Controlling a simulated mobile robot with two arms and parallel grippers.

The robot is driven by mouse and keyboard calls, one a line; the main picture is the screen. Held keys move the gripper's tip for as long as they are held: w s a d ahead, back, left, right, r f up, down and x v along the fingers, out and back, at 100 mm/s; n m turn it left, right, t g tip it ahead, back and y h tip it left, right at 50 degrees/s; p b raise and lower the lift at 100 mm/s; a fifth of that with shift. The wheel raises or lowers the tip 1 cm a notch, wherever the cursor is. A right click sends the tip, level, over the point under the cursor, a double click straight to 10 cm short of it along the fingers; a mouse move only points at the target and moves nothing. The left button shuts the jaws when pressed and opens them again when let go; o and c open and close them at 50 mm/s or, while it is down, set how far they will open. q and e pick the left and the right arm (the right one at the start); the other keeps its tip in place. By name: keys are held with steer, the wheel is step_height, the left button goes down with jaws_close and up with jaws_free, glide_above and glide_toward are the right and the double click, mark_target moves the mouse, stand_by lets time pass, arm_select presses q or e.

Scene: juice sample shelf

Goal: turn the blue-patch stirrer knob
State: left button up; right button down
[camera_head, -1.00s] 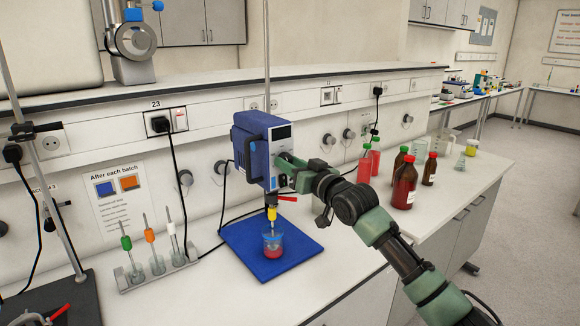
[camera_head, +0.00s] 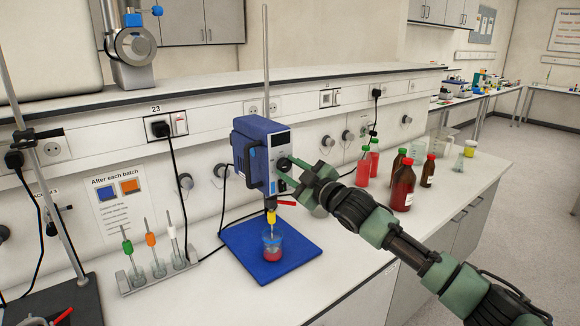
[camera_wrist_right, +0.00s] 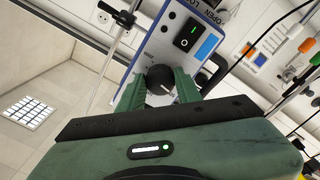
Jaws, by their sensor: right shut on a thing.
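The blue stirrer (camera_head: 250,150) hangs on a vertical rod above a blue base plate (camera_head: 238,237). A blue patch marks its side in the head view, and it also shows in the right wrist view (camera_wrist_right: 207,48). In the head view my right gripper (camera_head: 292,170) is at the stirrer's front and partly hides the knob. A beaker of red liquid (camera_head: 272,250) stands under the stirrer shaft. My left gripper is not in view.
A rack (camera_head: 158,276) with green, orange and white stirring shafts stands left of the base plate. Red and brown bottles (camera_head: 402,187) stand to the right, near my right arm. A clamp stand (camera_head: 45,175) is at the far left.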

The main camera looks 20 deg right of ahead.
steer(key=shift+r+n+p, duration=0.1)
steer(key=shift+n+p, duration=0.2)
steer(key=shift+n, duration=0.5)
steer(key=c, duration=1)
jaws_free()
steer(key=shift+o, duration=0.2)
steer(key=shift+s+d+f, duration=0.15)
steer(key=shift+s+f, duration=0.1)
steer(key=shift+s, duration=0.05)
steer(key=b+v, duration=0.3)
steer(key=v, duration=0.4)
steer(key=shift+r, duration=0.15)
